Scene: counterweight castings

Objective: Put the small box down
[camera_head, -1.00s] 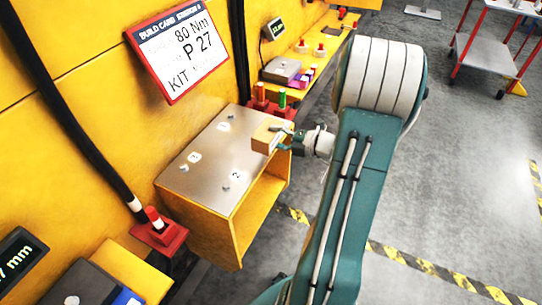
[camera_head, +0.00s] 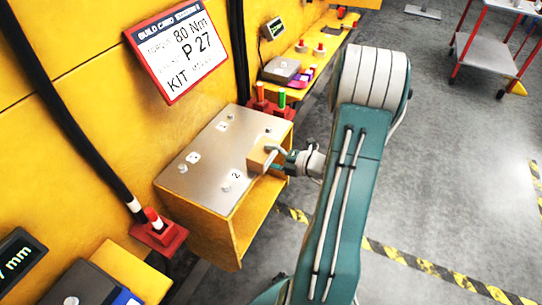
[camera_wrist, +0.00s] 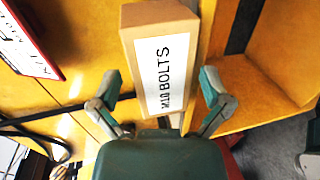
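The small box (camera_head: 257,158) is brown cardboard, at the right edge of the grey metal top (camera_head: 205,160) of a yellow cabinet. In the wrist view the box (camera_wrist: 163,75) has a white label reading "M10 BOLTS". My gripper (camera_wrist: 160,82) has one finger on each side of the box. The fingers stand wide apart, with a visible gap at the left and a narrower one at the right. In the head view my gripper (camera_head: 276,154) is at the right of the box. Whether the box's underside touches the top is hidden.
Small bolts and number plates, including "2" (camera_head: 236,175), stand on the metal top. The cabinet's open shelf (camera_head: 262,207) faces right. Red blocks with coloured pegs (camera_head: 275,102) stand behind it. A sign (camera_head: 177,48) hangs on the yellow wall. Bare top lies left of the box.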

